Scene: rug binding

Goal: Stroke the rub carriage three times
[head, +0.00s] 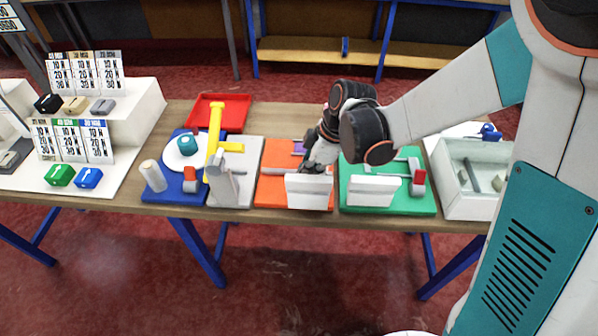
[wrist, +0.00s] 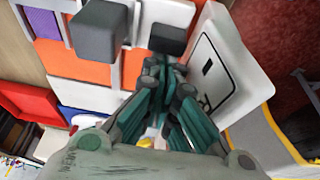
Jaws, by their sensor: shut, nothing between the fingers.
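My gripper (head: 312,164) is over the orange board (head: 270,190), behind its upright white panel (head: 309,191). In the wrist view my gripper (wrist: 162,66) has its fingers together with nothing between them. Two dark grey blocks (wrist: 98,32) show there, one close beyond the fingertips (wrist: 168,38); I cannot tell if the fingers touch it. Which part is the rub carriage is not clear; it is likely among these grey parts. A grey rod (head: 281,171) and a purple patch (head: 299,148) are on the board; my arm hides the rest.
A green board (head: 395,203) with a white panel (head: 372,190) and red block (head: 419,183) is right of the orange one. A grey board with a yellow upright (head: 215,130) stands left. A red tray (head: 235,112) is behind; a white bin (head: 455,205) is far right.

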